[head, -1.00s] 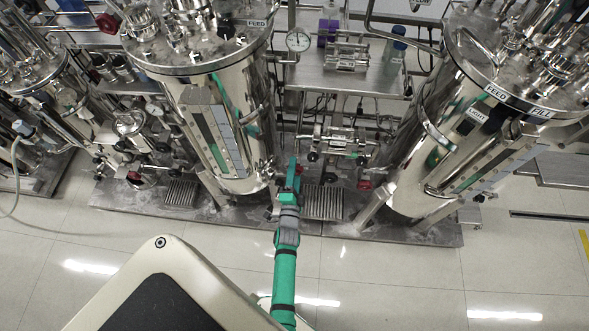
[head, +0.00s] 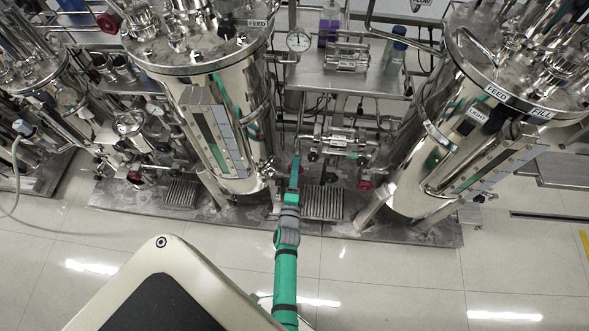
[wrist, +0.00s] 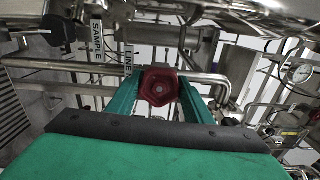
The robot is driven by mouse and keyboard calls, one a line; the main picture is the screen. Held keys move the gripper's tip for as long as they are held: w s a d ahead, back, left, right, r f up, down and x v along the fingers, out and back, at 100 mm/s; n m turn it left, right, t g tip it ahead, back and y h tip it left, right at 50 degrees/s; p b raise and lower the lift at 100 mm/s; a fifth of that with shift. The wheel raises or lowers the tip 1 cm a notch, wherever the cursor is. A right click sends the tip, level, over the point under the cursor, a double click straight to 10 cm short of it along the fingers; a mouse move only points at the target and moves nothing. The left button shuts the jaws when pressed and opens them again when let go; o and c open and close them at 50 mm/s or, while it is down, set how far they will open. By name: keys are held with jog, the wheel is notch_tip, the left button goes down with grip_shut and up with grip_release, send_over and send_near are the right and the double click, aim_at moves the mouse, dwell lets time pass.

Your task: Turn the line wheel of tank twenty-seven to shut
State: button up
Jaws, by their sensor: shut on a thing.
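In the wrist view a dark red wheel (wrist: 158,88) with a pale hub faces me. My gripper (wrist: 158,100) is shut on it, with a green finger on each side of the rim. Beside it a tag reading LINE (wrist: 129,62) is partly covered by a finger; a SAMPLE tag (wrist: 97,40) hangs further left. In the head view my gripper (head: 294,168) reaches low between two steel tanks, by the foot of the middle tank (head: 215,120), and hides most of the wheel. I see no tank number, and cannot tell how far the wheel is turned.
The right tank (head: 465,125) stands across a narrow gap. Another red wheel (head: 364,184) sits on the piping right of my gripper. A black knob (wrist: 56,28) and pipes crowd the wrist view. The tiled floor (head: 400,280) in front is clear.

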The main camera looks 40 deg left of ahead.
jog(key=o, duration=1)
jog(key=shift+d, duration=0.1)
jog(key=shift+v, duration=5.45)
jog(key=shift+s, duration=0.1)
